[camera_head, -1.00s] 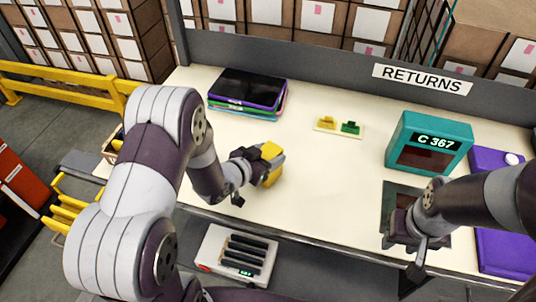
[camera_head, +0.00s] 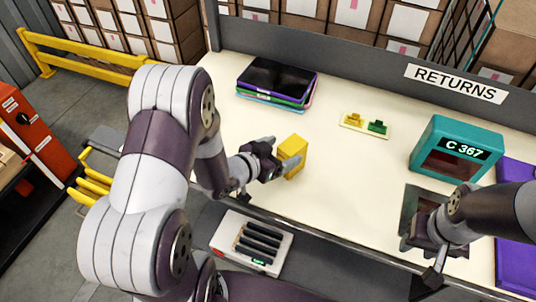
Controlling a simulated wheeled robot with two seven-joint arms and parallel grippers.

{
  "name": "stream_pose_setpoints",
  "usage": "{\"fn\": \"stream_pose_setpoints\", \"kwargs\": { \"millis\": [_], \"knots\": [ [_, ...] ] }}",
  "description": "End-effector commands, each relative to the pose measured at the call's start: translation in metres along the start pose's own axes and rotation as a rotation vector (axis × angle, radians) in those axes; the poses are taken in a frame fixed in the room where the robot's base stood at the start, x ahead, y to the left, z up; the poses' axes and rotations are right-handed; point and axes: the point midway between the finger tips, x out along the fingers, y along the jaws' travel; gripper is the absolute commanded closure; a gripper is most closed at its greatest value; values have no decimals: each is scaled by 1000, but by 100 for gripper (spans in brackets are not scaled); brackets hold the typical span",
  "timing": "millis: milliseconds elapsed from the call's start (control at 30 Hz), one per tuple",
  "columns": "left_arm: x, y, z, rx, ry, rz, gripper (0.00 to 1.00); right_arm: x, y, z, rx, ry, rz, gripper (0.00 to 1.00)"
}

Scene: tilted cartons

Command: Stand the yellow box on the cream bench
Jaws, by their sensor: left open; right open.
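The yellow box (camera_head: 294,152) stands upright on the cream bench (camera_head: 345,205), near its front left part. My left gripper (camera_head: 277,160) is open just left of the box, with its fingers pointing at it. The fingertips are close to the box's left side; I cannot tell whether they touch it. My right gripper (camera_head: 432,276) is open and empty at the bench's front edge on the right, well away from the box.
A stack of dark tablets (camera_head: 277,78) lies behind the box. A battery charger (camera_head: 252,243) is below the front edge.

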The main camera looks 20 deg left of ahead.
Motion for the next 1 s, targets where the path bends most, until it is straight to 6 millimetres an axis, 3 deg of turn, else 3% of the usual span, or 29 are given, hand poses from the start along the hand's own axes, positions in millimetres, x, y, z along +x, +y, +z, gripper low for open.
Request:
{"fn": "stream_pose_setpoints", "kwargs": {
  "millis": [200, 367, 500, 600, 667, 800, 900, 1000],
  "knots": [
    [-50, -1, -2, 0, 2, -4, 17, -6, 0, -1, 0, 0, 0, 57],
    [-66, -2, 0, 4, -18, -9, 17, -7, 0, -1, 0, 0, 0, 57],
    [-66, -26, 8, 23, -271, -132, 17, -7, 0, -1, 0, 0, 0, 57],
    [-83, -33, 16, -42, -549, -249, 17, -6, 0, -1, 0, 0, 0, 57],
    [-99, -22, 18, -110, -697, -285, 17, -6, 0, -1, 0, 0, 0, 57],
    [-135, 19, 20, -266, -947, -281, 17, -6, 0, -1, 0, 0, 0, 57],
    [-148, 38, 19, -324, -1027, -260, 17, -6, 0, -1, 0, 0, 0, 57],
    [-151, 42, 19, -339, -1048, -254, 17, -6, 0, -1, 0, 0, 0, 57]
  ]
}}
